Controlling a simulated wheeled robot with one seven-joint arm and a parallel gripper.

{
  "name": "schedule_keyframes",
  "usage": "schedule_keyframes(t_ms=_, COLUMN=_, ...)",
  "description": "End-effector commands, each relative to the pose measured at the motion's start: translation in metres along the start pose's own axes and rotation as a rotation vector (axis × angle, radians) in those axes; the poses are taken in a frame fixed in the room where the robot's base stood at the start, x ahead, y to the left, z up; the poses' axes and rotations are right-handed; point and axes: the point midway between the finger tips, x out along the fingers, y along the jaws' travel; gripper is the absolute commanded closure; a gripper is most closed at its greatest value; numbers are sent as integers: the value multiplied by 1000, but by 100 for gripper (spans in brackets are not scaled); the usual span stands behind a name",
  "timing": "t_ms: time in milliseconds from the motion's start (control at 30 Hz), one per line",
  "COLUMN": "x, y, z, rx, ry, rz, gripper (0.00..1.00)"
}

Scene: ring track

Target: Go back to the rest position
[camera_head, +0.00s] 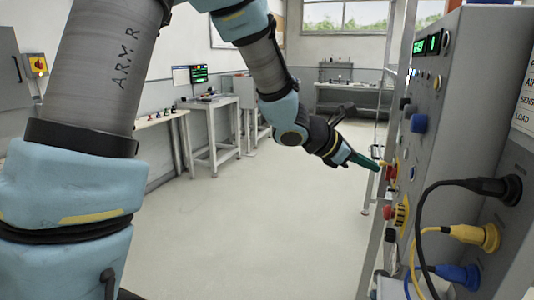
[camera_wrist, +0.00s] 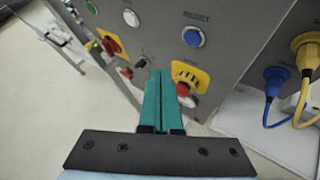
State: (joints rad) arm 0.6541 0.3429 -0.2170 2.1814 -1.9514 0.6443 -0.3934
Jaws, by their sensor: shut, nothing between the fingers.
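My gripper (camera_head: 365,161) has green fingers and is at the right in the head view, close in front of the grey control panel (camera_head: 455,70). In the wrist view my gripper (camera_wrist: 161,75) shows its two green fingers pressed together with nothing between them. The fingertips lie over the lower part of the panel, left of a red knob on a yellow plate (camera_wrist: 190,77). I cannot tell whether they touch the panel. My arm reaches across the head view from the left.
Black, yellow and blue cables with plugs (camera_head: 480,236) hang from the panel's lower side. A blue button (camera_wrist: 193,37) and red switch (camera_wrist: 111,44) sit near the fingers. Workbenches (camera_head: 215,120) stand along the far left wall. The middle floor (camera_head: 270,220) is clear.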

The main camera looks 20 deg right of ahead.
Motion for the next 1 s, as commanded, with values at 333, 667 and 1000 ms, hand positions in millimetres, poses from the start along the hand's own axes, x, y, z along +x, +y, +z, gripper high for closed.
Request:
schedule_keyframes(t_ms=333, x=-63, y=1, z=-73, rx=306, ry=194, rz=-84, gripper=100)
schedule_keyframes(t_ms=667, x=-211, y=-15, z=-209, rx=854, ry=559, rz=-377, gripper=100)
schedule_keyframes(t_ms=1000, x=-344, y=-46, z=-292, rx=1257, ry=772, rz=-757, gripper=100)
